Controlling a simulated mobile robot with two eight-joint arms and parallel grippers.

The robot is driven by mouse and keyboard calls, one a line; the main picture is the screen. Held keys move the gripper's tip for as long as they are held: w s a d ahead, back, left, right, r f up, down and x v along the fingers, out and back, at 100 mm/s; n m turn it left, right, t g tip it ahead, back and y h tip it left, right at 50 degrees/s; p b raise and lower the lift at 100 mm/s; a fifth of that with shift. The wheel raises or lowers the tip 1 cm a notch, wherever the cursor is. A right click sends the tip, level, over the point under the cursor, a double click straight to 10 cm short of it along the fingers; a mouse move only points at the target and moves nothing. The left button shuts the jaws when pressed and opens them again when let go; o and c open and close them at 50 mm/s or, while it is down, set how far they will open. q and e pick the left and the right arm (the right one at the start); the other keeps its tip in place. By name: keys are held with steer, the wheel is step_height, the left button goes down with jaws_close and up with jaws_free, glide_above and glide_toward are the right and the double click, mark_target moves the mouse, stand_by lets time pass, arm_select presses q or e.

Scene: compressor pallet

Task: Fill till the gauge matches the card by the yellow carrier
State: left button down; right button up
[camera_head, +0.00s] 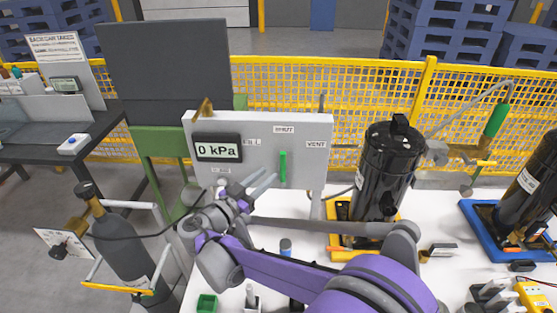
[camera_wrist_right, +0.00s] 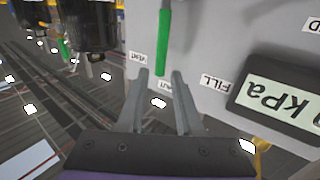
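A grey panel (camera_head: 240,180) carries a gauge (camera_head: 217,148) reading 0 kPa. Its green valve handle (camera_head: 282,168) stands upright below the SHUT label, with FILL to its left and VENT to its right. My right gripper (camera_head: 264,177) is open in front of the panel, just left of the handle in the head view. In the right wrist view, the green handle (camera_wrist_right: 162,42) lies beyond the two spread fingertips (camera_wrist_right: 162,73), with nothing between them. A black cylinder (camera_head: 384,175) stands on the yellow carrier (camera_head: 350,250). A small card (camera_head: 441,249) stands beside it; its print is unreadable. My left gripper is not in view.
A grey gas bottle (camera_head: 122,248) with a hose stands at the left. A blue carrier (camera_head: 482,222) holds another black cylinder (camera_head: 530,180) at the right. A yellow mesh fence (camera_head: 340,92) runs behind. My right forearm crosses over the white table (camera_head: 440,212).

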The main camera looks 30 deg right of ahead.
mark_target(281, 163)
steer(key=x, duration=0.8)
steer(key=shift+w+d+p, duration=0.2)
steer(key=shift+d+p, duration=0.05)
steer(key=shift+p, duration=0.15)
jaws_close()
stand_by(0.9)
